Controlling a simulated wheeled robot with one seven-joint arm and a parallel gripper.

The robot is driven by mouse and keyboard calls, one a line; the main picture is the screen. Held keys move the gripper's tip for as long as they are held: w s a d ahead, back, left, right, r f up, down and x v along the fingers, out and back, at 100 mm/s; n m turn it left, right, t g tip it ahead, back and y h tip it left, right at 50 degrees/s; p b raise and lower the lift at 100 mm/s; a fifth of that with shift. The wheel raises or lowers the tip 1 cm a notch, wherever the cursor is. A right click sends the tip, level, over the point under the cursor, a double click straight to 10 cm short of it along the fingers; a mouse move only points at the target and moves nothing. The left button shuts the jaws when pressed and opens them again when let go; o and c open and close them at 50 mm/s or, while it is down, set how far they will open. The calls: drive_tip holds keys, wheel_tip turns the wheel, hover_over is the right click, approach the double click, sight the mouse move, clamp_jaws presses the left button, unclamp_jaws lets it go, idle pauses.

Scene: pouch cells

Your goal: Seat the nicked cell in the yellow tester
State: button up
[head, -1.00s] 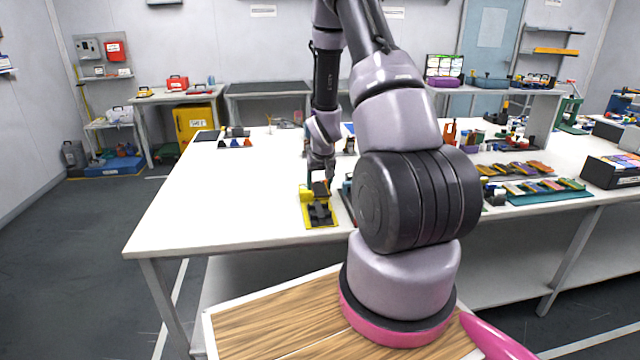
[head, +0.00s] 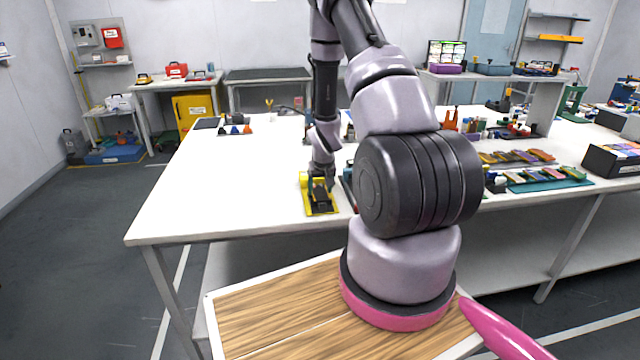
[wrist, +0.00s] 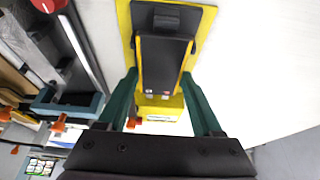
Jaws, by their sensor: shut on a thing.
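The yellow tester (head: 307,208) lies near the front edge of the white table, with a dark bed. It also shows in the wrist view (wrist: 205,22). My gripper (wrist: 158,82) has its green fingers on both sides of a dark pouch cell (wrist: 163,62) with orange edges, shut on it. The cell lies in line with the tester's dark bed, its metal tabs toward the yellow block (wrist: 160,112). I cannot tell whether it touches the bed. No nick can be made out. In the head view my gripper (head: 320,184) is low over the tester.
A teal tray (head: 548,186) with several coloured cells lies at the right, with a black box (head: 612,178) beyond it. A teal-and-grey item (wrist: 65,104) stands close beside the tester.

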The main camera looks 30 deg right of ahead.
sight(320, 193)
drive_tip(key=shift+f, duration=0.25)
drive_tip(key=o, duration=1.3)
drive_tip(key=shift+r, duration=3.55)
